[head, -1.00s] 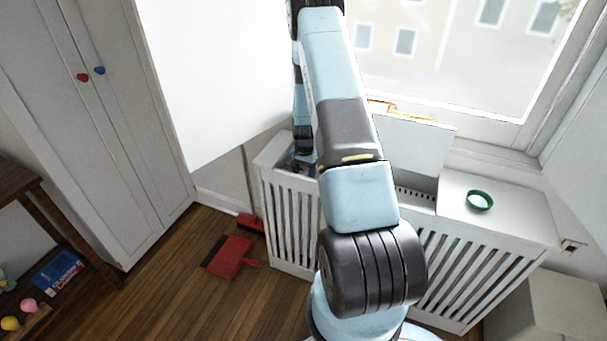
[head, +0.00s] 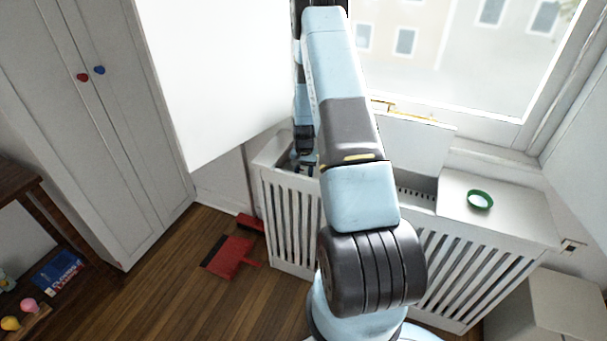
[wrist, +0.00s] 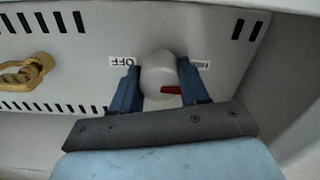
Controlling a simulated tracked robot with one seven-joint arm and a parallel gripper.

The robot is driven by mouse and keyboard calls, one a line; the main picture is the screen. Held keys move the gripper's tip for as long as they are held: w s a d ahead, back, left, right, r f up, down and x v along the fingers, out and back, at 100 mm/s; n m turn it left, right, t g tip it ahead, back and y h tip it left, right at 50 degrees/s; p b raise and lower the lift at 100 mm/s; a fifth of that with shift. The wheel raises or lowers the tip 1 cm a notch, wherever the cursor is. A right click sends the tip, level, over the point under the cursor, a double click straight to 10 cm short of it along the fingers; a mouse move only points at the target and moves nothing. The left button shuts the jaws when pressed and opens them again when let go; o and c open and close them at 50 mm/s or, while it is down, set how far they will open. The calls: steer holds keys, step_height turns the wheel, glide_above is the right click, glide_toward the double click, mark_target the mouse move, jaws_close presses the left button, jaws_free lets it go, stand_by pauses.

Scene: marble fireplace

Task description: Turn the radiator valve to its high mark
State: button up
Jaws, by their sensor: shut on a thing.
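The radiator valve (wrist: 160,72) is a round whitish knob with a red pointer, seen in the wrist view on a pale slotted panel. The pointer lies on the knob's right side, pointing roughly right. An OFF label (wrist: 122,61) is left of the knob. A second label (wrist: 201,65) is on the right, partly covered by a finger and too blurred to read surely. My gripper (wrist: 157,80) has its two blue fingers on either side of the knob, shut on it. In the head view my wrist reaches down into the open radiator cover, and the valve is hidden.
The slatted white radiator cover (head: 285,215) has a raised lid (head: 415,145). A brass fitting (wrist: 27,73) is left of the valve. A red dustpan (head: 230,256) lies on the floor.

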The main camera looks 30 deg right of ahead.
mark_target(304, 171)
steer(key=shift+s+f+n, duration=0.1)
steer(key=shift+s+n, duration=0.05)
steer(key=shift+n, duration=0.45)
steer(key=o, duration=1)
steer(key=shift+o, duration=0.2)
steer(key=shift+r, duration=0.7)
step_height(304, 171, up, 12)
steer(key=shift+r, duration=0.2)
